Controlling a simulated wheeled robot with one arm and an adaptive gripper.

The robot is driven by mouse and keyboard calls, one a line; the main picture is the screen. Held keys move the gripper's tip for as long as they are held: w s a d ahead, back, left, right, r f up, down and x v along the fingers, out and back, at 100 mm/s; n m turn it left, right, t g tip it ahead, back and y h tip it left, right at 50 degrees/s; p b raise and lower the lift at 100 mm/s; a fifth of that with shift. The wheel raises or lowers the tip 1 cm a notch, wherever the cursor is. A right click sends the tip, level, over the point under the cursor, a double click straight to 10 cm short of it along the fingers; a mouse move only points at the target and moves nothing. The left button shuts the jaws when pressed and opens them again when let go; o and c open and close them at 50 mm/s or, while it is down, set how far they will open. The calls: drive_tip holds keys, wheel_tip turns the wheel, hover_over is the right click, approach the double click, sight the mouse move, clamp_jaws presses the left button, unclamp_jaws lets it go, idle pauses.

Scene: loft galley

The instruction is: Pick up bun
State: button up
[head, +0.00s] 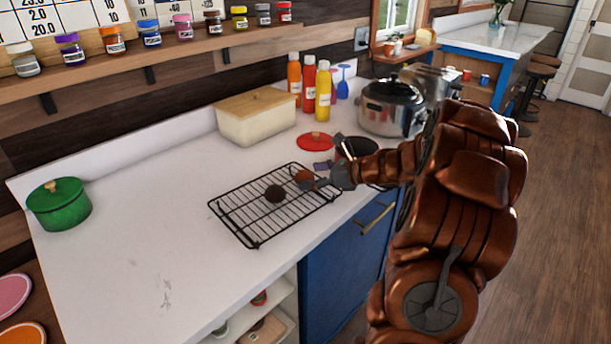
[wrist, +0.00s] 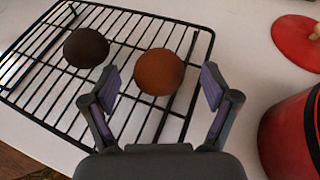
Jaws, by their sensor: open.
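Two round buns sit on a black wire rack (head: 238,228) on the white counter. One bun is dark, almost black-brown (head: 275,194), and also shows in the wrist view (wrist: 86,47). The other is a lighter orange-brown bun (wrist: 159,71), partly visible by my gripper in the head view (head: 303,175). My gripper (wrist: 162,84) is open and empty. In the wrist view its two purple-padded fingers lie either side of the lighter bun, with gaps on both sides. I cannot tell how far above it they are. The dark bun lies outside the left finger.
A red pot (wrist: 291,138) stands close to the right of my gripper, with a red lid (wrist: 297,42) behind it. A steel cooker (head: 390,108), bottles (head: 323,90) and a cream bread box (head: 256,118) stand farther back. A green pot (head: 59,206) is at left.

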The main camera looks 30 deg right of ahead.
sight(310, 174)
drive_tip(key=shift+w+a+f, duration=0.2)
drive_tip(key=shift+w, duration=0.1)
drive_tip(key=c, duration=1.1)
drive_tip(key=shift+r, duration=0.1)
drive_tip(key=shift+r, duration=0.55)
wheel_tip(310, 174, up, 2)
drive_tip(key=shift+r+b, duration=0.15)
drive_tip(key=shift+b, duration=0.15)
drive_tip(key=s+d+r+b, duration=0.1)
drive_tip(key=s+d+b, duration=0.1)
drive_tip(key=s, duration=1.3)
drive_tip(key=shift+s+d+r, duration=0.2)
drive_tip(key=shift+s+d, duration=0.2)
